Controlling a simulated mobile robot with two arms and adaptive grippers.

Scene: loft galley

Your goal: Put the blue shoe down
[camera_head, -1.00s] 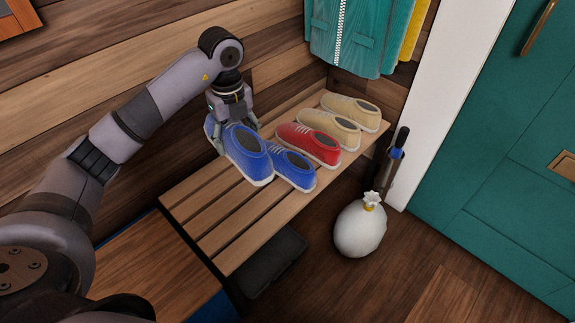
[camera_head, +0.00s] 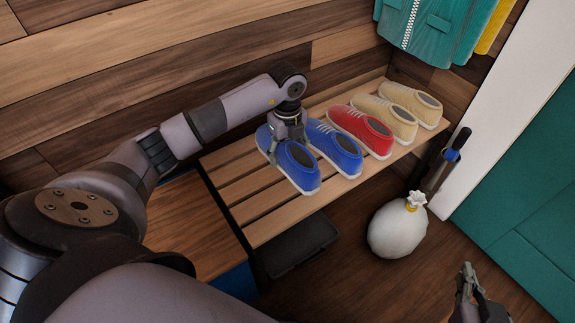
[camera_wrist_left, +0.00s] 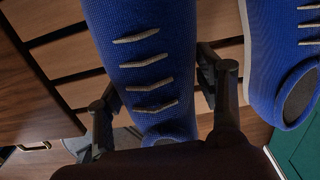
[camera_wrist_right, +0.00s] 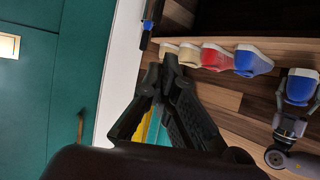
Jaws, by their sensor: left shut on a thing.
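The blue shoe (camera_head: 299,171) is in my left gripper (camera_head: 284,137), which is shut on it from above, near its laces. In the left wrist view the shoe (camera_wrist_left: 148,60) fills the space between the two fingers (camera_wrist_left: 160,95). It is over the left part of the slatted bench (camera_head: 262,204), roughly level, toe toward the wall. I cannot tell whether its sole touches the slats. A second blue shoe (camera_head: 337,150) stands just right of it. My right gripper (camera_head: 469,288) is empty, its fingertips (camera_wrist_right: 163,70) together, low at the right.
A red shoe (camera_head: 362,131) and two beige shoes (camera_head: 388,119) (camera_head: 413,103) stand further right on the bench. A white tied sack (camera_head: 397,230) is on the floor. Teal clothing (camera_head: 437,27) hangs above. Slats left of the held shoe are bare.

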